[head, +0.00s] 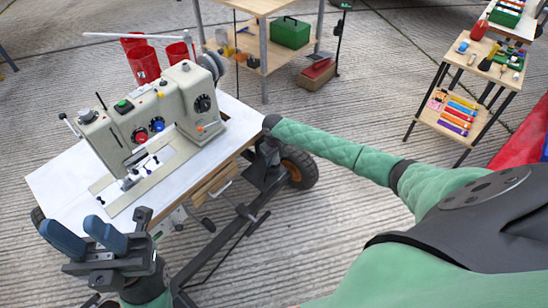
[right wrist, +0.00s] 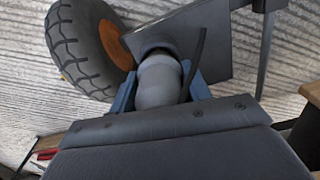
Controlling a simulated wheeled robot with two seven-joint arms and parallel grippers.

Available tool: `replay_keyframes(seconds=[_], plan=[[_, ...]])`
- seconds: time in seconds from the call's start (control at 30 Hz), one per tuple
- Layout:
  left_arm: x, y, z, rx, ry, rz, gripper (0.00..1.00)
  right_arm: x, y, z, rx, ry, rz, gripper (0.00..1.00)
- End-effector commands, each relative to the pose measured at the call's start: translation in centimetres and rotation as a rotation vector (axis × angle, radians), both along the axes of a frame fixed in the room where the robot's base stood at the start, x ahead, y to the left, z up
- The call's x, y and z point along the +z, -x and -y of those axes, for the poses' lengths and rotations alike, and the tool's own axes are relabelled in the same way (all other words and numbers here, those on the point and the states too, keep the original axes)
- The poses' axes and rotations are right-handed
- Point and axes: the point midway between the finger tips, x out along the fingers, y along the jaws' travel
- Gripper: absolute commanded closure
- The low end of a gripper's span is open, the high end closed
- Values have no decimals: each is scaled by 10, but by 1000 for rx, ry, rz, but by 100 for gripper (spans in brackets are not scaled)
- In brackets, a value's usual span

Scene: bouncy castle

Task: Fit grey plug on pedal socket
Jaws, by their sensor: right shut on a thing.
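In the right wrist view, my right gripper (right wrist: 161,91) has its blue fingers shut on either side of the grey plug (right wrist: 160,83), a rounded grey cylinder. The plug's far end meets a dark round collar (right wrist: 157,47) on a grey panel (right wrist: 200,40), apparently the pedal socket. I cannot tell how deep the plug sits. In the head view, my right arm reaches to the table's right edge; its fingers and the plug are hidden there. My left gripper (head: 84,238) is open and empty, in front of the sewing table.
A white sewing machine (head: 150,120) stands on the white table (head: 60,180), with red cups (head: 143,65) behind it. A black wheel with an orange hub (right wrist: 82,45) is close left of the plug. A thin dark cable (right wrist: 196,60) runs just right of it. Shelves stand farther back.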

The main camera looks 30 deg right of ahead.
Motion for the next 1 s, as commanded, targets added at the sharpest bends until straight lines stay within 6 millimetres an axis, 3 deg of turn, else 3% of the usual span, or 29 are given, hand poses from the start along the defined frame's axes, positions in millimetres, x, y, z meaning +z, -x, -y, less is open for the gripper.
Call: replay_keyframes(seconds=[1.0], plan=[[8,0,0,0,0,0,64,-7,0,0,0,0,1,78]])
